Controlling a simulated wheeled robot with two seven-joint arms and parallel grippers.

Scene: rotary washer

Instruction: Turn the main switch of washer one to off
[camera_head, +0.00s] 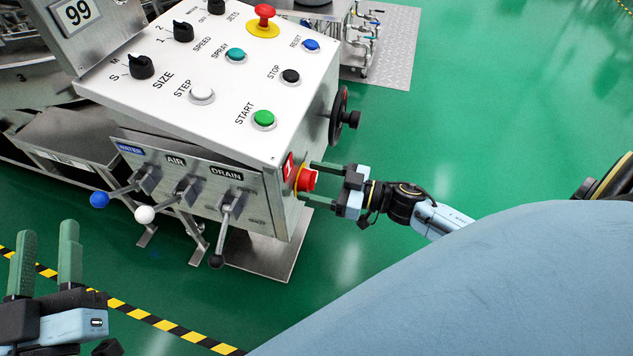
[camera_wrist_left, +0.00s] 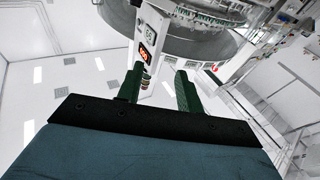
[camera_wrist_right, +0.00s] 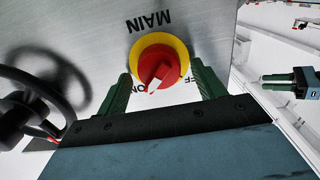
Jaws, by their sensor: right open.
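The main switch (camera_head: 307,180) is a red rotary knob on a yellow disc on the right side face of the white-topped washer control box (camera_head: 225,105). In the right wrist view, the knob (camera_wrist_right: 158,66) has a white pointer aimed down and slightly left, towards the ON label; the OFF label (camera_wrist_right: 195,99) is partly hidden by a finger. My right gripper (camera_wrist_right: 160,74) is open, its green fingers on either side of the knob with gaps to the red part. My left gripper (camera_head: 46,230) is open and empty at the lower left, away from the box.
A handwheel (camera_head: 340,115) stands out from the same side face beyond the switch. Three valve levers, including the black-knobbed drain lever (camera_head: 228,212), project from the front. An emergency button (camera_head: 263,17) and several knobs sit on top. Green floor to the right is clear.

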